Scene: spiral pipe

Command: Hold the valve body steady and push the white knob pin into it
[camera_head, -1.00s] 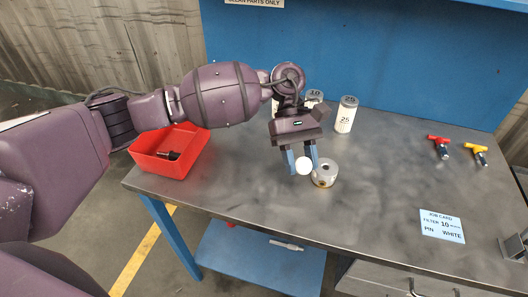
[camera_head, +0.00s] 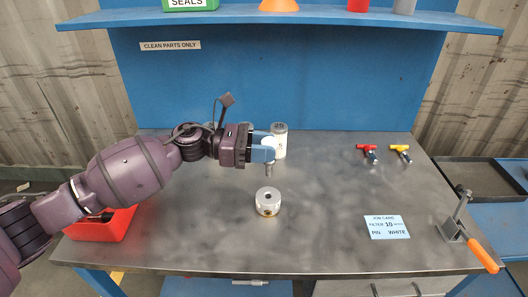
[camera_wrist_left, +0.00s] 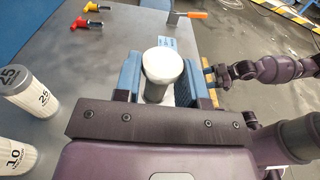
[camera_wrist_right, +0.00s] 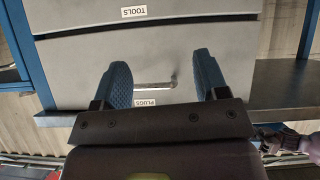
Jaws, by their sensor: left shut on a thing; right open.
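The valve body (camera_head: 268,203) is a short silvery cylinder with a hole in its top, upright on the grey bench. My left gripper (camera_head: 266,152) is shut on the white knob pin, with the grey shank (camera_head: 269,169) pointing down above the valve body, apart from it. In the left wrist view the white knob (camera_wrist_left: 163,65) sits between the blue fingers. My right gripper (camera_wrist_right: 165,78) is open and empty in the right wrist view, in front of the bench drawers. It is not in the head view. Nothing grips the valve body.
A red bin (camera_head: 102,228) is at the bench's left. A white canister (camera_head: 280,142) stands behind the gripper. Red (camera_head: 367,150) and yellow (camera_head: 400,150) handled pins lie at the back right. A job card (camera_head: 386,227) and an orange-handled clamp (camera_head: 482,256) are at right.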

